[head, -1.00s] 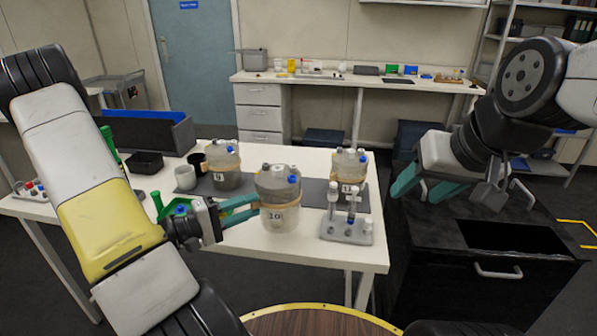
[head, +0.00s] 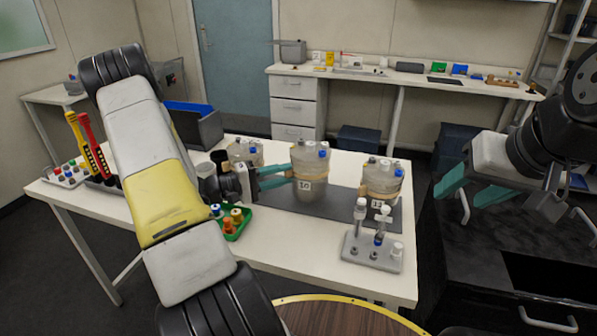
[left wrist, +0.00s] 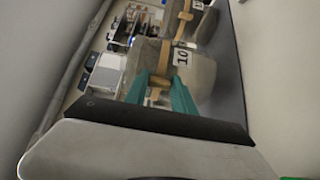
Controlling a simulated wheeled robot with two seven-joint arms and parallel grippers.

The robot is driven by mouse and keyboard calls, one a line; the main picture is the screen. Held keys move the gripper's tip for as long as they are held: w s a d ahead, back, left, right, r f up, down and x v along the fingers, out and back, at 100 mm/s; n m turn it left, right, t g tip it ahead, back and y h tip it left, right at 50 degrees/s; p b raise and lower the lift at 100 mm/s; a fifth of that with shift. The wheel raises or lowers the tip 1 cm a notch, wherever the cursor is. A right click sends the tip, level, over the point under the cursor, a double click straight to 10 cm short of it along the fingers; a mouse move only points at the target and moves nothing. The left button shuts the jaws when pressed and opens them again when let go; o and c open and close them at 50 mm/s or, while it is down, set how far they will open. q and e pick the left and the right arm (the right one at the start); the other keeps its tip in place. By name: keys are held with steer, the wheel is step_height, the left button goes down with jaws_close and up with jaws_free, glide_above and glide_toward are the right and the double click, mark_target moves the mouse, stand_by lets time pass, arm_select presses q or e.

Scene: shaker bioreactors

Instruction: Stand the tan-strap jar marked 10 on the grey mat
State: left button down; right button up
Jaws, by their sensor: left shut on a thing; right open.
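The jar marked 10 (head: 312,168), clear with a tan strap and a blue cap on top, stands upright over the grey mat (head: 330,205) between two similar jars. I cannot tell whether its base touches the mat. My left gripper (head: 291,176) is shut on its strap from the left. In the left wrist view, the green fingers (left wrist: 162,92) pinch the strap beside the 10 label on the jar (left wrist: 195,72). My right gripper (head: 470,187) is open and empty at the right, above the black cabinet.
A strapped jar (head: 382,182) stands close on the right, another (head: 244,151) behind my left gripper. A grey rack with vials (head: 372,250) stands at the front right. A green tray (head: 232,222) with small bottles lies at the front left. The front middle of the table is clear.

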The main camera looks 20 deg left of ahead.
arm_select(q)
steer(key=shift+w+a+f, duration=0.2)
steer(key=shift+w+f, duration=0.55)
steer(key=shift+f, duration=0.2)
steer(key=shift+w+a+f, duration=0.15)
steer(key=shift+w+f, duration=0.55)
steer(key=shift+f, duration=0.25)
steer(key=shift+f, duration=0.15)
steer(key=c, duration=1.1)
jaws_free()
steer(key=shift+o, duration=0.2)
